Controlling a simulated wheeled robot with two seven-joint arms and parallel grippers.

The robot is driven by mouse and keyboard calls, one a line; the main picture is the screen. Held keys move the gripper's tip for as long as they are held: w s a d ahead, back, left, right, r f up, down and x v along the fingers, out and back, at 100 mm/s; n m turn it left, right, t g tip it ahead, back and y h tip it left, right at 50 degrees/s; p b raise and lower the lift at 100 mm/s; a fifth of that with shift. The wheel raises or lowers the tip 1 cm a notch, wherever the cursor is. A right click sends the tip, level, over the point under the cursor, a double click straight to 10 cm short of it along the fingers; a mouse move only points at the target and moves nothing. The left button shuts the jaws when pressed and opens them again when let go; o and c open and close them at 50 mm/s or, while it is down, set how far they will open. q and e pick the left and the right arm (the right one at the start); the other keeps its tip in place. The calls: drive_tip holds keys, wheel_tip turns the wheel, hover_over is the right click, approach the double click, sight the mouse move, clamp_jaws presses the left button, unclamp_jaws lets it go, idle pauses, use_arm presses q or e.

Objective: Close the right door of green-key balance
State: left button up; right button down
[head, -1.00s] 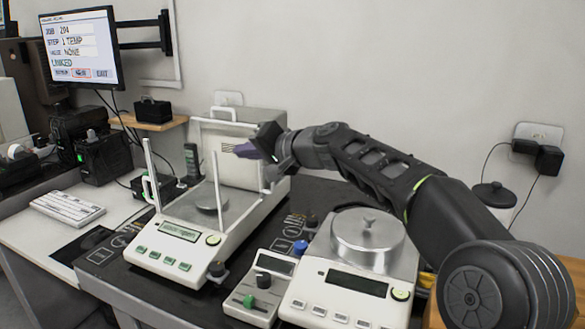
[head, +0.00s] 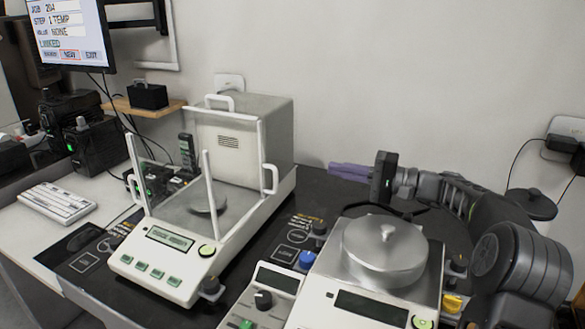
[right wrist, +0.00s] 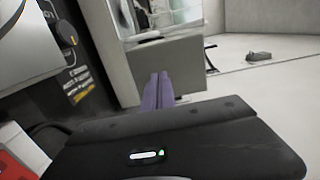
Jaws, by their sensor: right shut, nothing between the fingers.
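The green-key balance (head: 157,262) stands left of centre in the head view, with green keys on its white front. Its draft shield has two upright front posts and a grey rear housing (head: 245,140). The white handle (head: 269,179) of the right door is on the right side toward the rear, beside the rear right post. The clear pane is hard to see. My right gripper (head: 335,169) is right of the balance, apart from the handle, its purple fingers together and empty, pointing left. The fingers also show in the right wrist view (right wrist: 157,92). My left gripper is out of view.
A second balance (head: 375,300) with a round metal lid (head: 384,245) stands in the right foreground. A dark lidded jar (head: 530,204) is at right. The dark mat behind the second balance is partly clear.

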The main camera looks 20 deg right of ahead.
drive_tip(key=w+a, duration=0.5)
drive_tip(key=a, duration=0.5)
drive_tip(key=shift+a, duration=0.25)
